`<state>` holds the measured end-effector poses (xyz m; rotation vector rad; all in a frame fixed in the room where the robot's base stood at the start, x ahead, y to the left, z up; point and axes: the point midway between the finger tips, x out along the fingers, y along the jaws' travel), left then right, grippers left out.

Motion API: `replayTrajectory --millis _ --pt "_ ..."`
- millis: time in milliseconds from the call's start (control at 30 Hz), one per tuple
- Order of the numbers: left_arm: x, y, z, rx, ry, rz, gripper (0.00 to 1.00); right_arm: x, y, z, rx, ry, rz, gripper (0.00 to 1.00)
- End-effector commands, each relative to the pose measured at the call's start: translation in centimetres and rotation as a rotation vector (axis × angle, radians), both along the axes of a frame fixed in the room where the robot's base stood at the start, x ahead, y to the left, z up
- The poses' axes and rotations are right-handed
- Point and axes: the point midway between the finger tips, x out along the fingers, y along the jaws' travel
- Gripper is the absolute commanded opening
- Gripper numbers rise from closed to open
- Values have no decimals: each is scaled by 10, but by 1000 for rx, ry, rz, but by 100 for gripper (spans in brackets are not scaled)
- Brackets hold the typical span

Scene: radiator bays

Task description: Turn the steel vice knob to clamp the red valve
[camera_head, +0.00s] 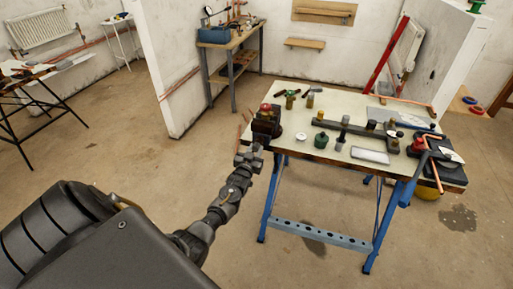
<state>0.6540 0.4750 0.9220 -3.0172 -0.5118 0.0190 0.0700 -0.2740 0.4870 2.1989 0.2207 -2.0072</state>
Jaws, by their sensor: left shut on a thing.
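The dark vice (266,124) stands at the left end of the workbench top (285,152). The red valve (265,106) shows as a small red spot at the top of the vice; I cannot tell how tightly it sits between the jaws. My left gripper (252,152) reaches the near side of the vice and is shut on the steel vice knob. The knob itself is mostly hidden by the gripper and too small to make out. My right gripper is not in view.
The bench has blue legs (270,200). On its top are a green-black pot (321,140), a pale tray (370,155), a long dark tool (365,137) and a black block with copper pipe (434,165). A second bench (230,42) stands behind.

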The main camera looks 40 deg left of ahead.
Motion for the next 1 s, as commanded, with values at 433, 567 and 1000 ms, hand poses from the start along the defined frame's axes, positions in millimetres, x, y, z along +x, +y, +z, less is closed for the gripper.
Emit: replayTrajectory --millis 433,567,1000 --pt "-2 0 -2 987 350 -3 0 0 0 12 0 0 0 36" --pt "-2 0 -3 1152 409 -4 0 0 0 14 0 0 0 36" --pt "-2 0 -4 1196 425 -4 42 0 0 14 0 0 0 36"
